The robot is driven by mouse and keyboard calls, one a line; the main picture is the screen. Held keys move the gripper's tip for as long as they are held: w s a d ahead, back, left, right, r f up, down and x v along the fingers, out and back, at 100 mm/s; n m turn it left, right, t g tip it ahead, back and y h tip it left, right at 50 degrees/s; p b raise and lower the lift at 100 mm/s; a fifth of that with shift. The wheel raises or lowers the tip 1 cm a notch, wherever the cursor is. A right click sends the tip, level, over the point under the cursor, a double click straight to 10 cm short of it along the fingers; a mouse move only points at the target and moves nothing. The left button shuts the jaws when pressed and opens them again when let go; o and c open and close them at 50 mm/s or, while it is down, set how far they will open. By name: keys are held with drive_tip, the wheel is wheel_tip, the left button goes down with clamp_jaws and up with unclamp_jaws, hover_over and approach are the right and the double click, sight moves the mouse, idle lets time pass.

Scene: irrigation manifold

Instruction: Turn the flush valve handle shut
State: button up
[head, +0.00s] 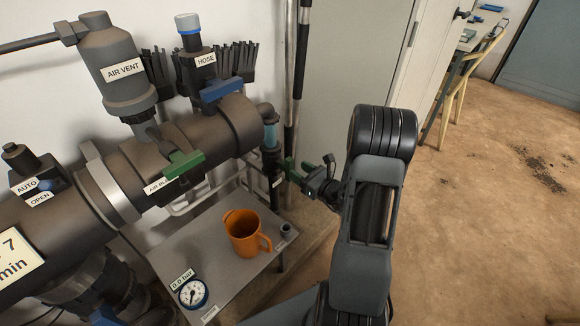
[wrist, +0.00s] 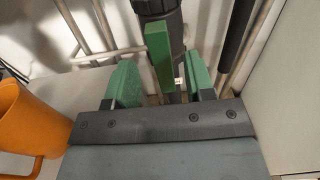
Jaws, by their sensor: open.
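The flush valve handle (wrist: 158,55) is a green bar on a dark vertical pipe (wrist: 175,22) in the wrist view. My gripper (wrist: 162,82) is open, with one green finger on each side of the handle and visible gaps between them. The lower part of the handle sits between the fingers; I cannot tell how deep. In the head view my gripper (head: 294,173) is at the vertical pipe below the clear blue section (head: 270,134), right of the big manifold pipe. Green finger and green handle are hard to tell apart there.
An orange mug (head: 244,232) stands on the grey shelf (head: 205,238) left of my gripper; it also shows in the wrist view (wrist: 22,125). Another green handle (head: 183,165) sits on the manifold's air valve. A pressure gauge (head: 193,293) is at the shelf's front. Floor at right is open.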

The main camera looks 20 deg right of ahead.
sight(292, 166)
drive_tip(key=shift+b+x, duration=0.35)
drive_tip(key=shift+x, duration=2.25)
drive_tip(key=shift+c, duration=0.4)
